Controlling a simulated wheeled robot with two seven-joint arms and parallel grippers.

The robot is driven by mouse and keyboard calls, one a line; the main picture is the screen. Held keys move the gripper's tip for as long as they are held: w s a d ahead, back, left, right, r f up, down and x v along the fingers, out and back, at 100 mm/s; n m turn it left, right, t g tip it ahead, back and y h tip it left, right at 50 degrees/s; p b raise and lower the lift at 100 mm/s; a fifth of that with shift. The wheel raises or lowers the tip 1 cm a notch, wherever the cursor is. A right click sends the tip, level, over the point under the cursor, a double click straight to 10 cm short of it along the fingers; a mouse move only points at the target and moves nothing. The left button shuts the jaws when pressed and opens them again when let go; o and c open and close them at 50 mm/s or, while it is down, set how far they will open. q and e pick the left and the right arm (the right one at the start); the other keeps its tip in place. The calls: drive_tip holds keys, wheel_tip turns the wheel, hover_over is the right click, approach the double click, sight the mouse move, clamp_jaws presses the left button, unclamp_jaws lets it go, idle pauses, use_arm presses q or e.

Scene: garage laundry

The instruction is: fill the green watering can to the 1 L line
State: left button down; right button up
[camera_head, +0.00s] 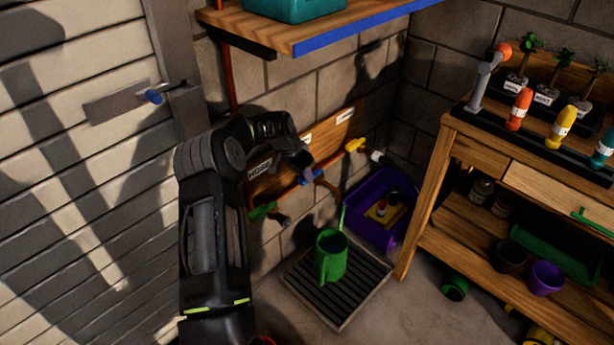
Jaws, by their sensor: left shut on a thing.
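The green watering can (331,262) stands upright on a dark slatted drain grate (362,292). Its opening faces up and its thin spout points up; the water level and any 1 L line cannot be made out. My left gripper (307,168) is at the wall pipe, shut on the blue tap handle (312,177). The blue tap's outlet is above the can; I cannot make out a water stream. A green tap (262,211) is to the left and a yellow tap (355,145) to the right on the same pipe. My right gripper is not in view.
A purple crate (372,238) with small items stands right of the can. A wooden workbench (440,190) with bottles and potted plants fills the right side. A shelf (305,30) with a teal bin (293,8) hangs above. A green pot (455,288) lies on the floor.

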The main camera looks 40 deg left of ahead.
use_arm(q)
drive_tip(key=shift+a, duration=0.1)
drive_tip(key=c, duration=1.2)
unclamp_jaws()
drive_tip(key=shift+c, duration=0.2)
drive_tip(key=shift+r, duration=0.15)
drive_tip(key=v, duration=0.7)
drive_tip(key=shift+s+r+p, duration=0.2)
drive_tip(key=shift+p, duration=0.25)
